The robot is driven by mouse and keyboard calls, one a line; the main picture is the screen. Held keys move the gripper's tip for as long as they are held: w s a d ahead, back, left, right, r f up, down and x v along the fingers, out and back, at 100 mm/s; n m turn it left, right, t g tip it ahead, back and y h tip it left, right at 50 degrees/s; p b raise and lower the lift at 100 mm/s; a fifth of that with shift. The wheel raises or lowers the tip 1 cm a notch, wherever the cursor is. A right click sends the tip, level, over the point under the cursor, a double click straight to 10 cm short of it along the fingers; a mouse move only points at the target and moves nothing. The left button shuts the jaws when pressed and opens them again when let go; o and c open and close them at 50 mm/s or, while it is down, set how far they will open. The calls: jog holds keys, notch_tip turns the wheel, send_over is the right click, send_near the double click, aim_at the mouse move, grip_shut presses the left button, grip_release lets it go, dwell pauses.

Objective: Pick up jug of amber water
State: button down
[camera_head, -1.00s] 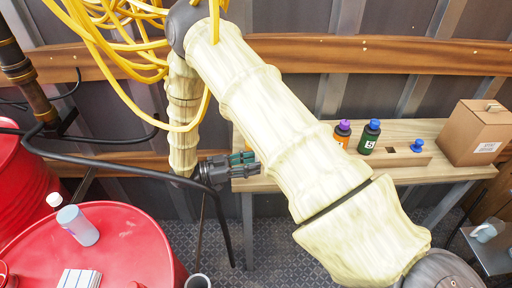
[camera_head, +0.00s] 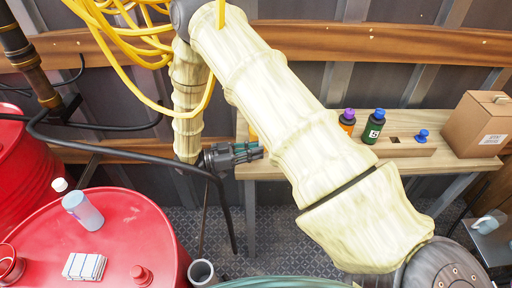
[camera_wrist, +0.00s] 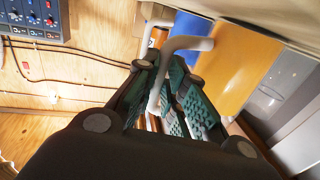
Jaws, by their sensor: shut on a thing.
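My gripper (camera_head: 258,152) reaches to the left end of the wooden table in the head view, beside my pale arm. In the wrist view my gripper (camera_wrist: 168,105) has its green-padded fingers closed around a pale, bent handle (camera_wrist: 160,85). I take this handle to be part of the jug of amber water. The jug's body cannot be made out clearly behind the fingers. A small amber patch (camera_head: 252,133) shows just above the gripper in the head view, largely hidden by my arm.
The table (camera_head: 445,165) holds an orange bottle with a purple cap (camera_head: 347,121), a dark green bottle (camera_head: 374,127), a wooden block (camera_head: 400,147) and a cardboard box (camera_head: 478,125). A red drum (camera_head: 125,210) stands left. Yellow hoses (camera_head: 115,60) hang above.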

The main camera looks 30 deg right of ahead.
jog(key=shift+r, duration=0.3)
jog(key=s+a+r+b, duration=0.2)
jog(key=s+a+b, duration=0.1)
jog(key=a, duration=0.4)
jog(key=s+a+r+b, duration=0.2)
jog(key=s+a+b, duration=0.1)
jog(key=a, duration=0.4)
jog(key=shift+a+r, duration=0.2)
jog(key=shift+a, duration=0.1)
dwell(0.7)
jog(key=shift+a, duration=0.1)
